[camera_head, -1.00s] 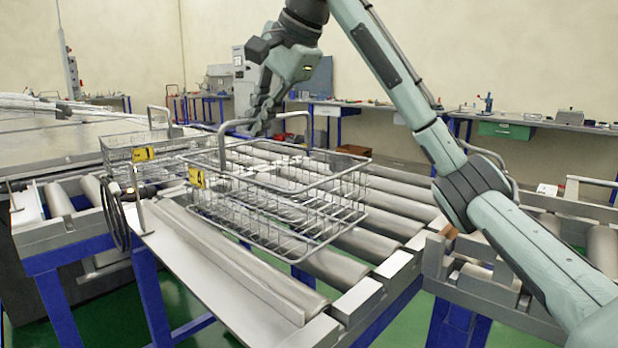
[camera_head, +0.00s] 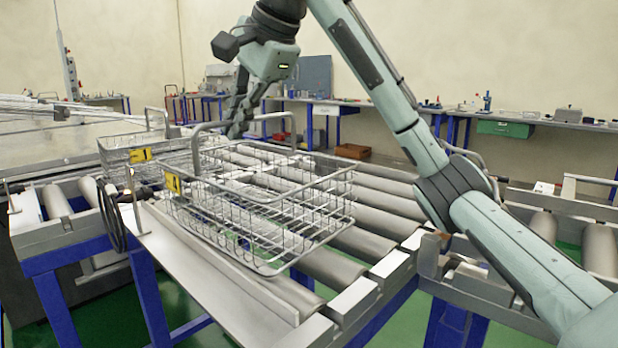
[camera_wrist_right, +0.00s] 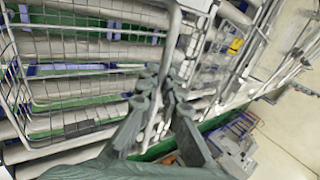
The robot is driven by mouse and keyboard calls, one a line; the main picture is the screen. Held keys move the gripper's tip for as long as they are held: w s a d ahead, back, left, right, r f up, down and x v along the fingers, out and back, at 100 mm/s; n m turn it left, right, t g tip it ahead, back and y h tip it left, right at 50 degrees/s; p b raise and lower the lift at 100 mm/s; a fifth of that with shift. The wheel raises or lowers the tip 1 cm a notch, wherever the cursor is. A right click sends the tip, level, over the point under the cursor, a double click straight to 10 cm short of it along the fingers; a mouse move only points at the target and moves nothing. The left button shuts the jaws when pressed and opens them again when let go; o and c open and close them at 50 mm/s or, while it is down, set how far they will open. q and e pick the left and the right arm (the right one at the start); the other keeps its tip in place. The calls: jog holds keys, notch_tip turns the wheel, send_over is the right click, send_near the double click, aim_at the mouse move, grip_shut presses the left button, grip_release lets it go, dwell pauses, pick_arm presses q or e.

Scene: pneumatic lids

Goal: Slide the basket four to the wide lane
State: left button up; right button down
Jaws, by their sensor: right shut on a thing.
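The near wire basket (camera_head: 270,215) sits on the roller conveyor and carries a yellow label (camera_head: 172,182) on its left end. A second wire basket (camera_head: 120,150) with a yellow label stands behind it to the left. My right gripper (camera_head: 232,132) is at the upright handle of the near basket, above its far side. In the right wrist view my right gripper (camera_wrist_right: 160,88) is closed around the grey handle bar (camera_wrist_right: 172,40). The near basket's mesh (camera_wrist_right: 85,60) fills the left of that view. My left gripper is not in view. The label digits are too small to read surely.
Bare rollers (camera_head: 375,205) lie right of the near basket. A flat metal rail (camera_head: 225,290) runs along the conveyor's front edge. Another conveyor section (camera_head: 545,235) is at the right. Workbenches (camera_head: 545,122) line the far wall.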

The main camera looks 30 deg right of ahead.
jog(key=c, duration=1.6)
grip_release()
jog(key=shift+a+f, duration=0.15)
jog(key=shift+a, duration=0.15)
jog(key=shift+f, duration=0.15)
jog(key=shift+d+r, duration=0.1)
jog(key=shift+r, duration=0.3)
jog(key=shift+w+a+r, duration=0.1)
jog(key=shift+a+r, duration=0.05)
jog(key=shift+r, duration=1.75)
jog(key=shift+w+a+r, duration=0.1)
jog(key=shift+r, duration=1.8)
jog(key=v, duration=1.2)
